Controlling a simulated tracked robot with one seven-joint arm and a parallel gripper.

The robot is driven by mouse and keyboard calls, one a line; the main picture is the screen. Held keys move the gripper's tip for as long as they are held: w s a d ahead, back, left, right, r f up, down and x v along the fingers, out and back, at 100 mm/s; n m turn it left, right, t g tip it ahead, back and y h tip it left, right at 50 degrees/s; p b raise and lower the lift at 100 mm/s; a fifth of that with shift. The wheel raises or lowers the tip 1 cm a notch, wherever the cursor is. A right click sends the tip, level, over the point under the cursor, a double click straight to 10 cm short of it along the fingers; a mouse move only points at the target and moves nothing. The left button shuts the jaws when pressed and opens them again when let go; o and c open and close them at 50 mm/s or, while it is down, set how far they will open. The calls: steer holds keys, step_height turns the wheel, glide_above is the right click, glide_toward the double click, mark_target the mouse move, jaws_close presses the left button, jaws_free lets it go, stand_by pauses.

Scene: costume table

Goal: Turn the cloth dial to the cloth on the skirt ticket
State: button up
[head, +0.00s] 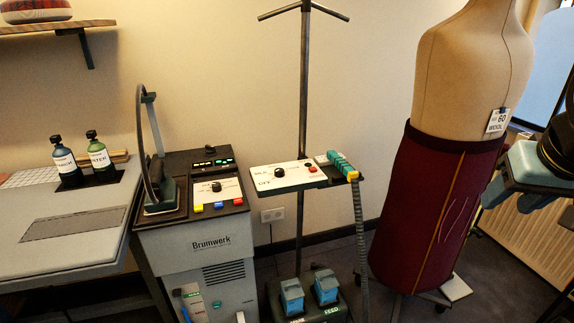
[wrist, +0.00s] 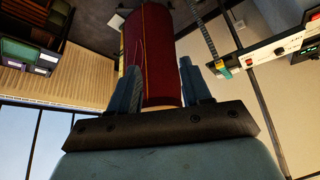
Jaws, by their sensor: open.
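The skirt ticket (head: 497,121) is a small white tag at the dress form's waist, above the dark red skirt (head: 430,215); it appears to read 60 and WOOL. A white-faced panel on the stand has a black dial (head: 279,172), with lettering that looks like SILK and OFF at its left. Another black dial (head: 216,187) sits on the Brumwerk unit, its marks too small to read. Which one is the cloth dial I cannot tell for sure, nor where either points. My gripper (wrist: 158,70) is open and empty, with the skirt behind its fingers, away from both dials.
The Brumwerk unit (head: 210,242) carries an iron (head: 158,190) and coloured buttons. The stand's pole (head: 304,80) rises behind the panel, and a ribbed hose (head: 360,235) hangs at its right. Two blue pedals (head: 325,286) are below. Bottles (head: 98,152) stand on the left table.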

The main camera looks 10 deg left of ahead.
steer(key=shift+o, duration=0.8)
steer(key=shift+w+a+r, duration=0.1)
steer(key=shift+w+r, duration=0.1)
steer(key=shift+w, duration=0.05)
steer(key=w+a+r+n, duration=0.1)
steer(key=w+a+n, duration=0.1)
steer(key=w, duration=0.1)
steer(key=w+a+r+n+g, duration=0.1)
steer(key=w+a+r, duration=0.1)
steer(key=w+a, duration=0.1)
steer(key=w+a+r+n, duration=0.2)
steer(key=w, duration=0.3)
steer(key=shift+w+a+n, duration=0.15)
steer(key=shift+w+n, duration=0.05)
steer(key=shift+n, duration=0.1)
steer(key=n+g, duration=0.5)
steer(key=n, duration=1.1)
glide_above(280, 169)
step_height(280, 169, down, 13)
step_height(280, 169, down, 14)
steer(key=shift+a+r, duration=0.1)
steer(key=shift+r, duration=0.1)
steer(key=shift+r, duration=0.1)
steer(key=c, duration=1)
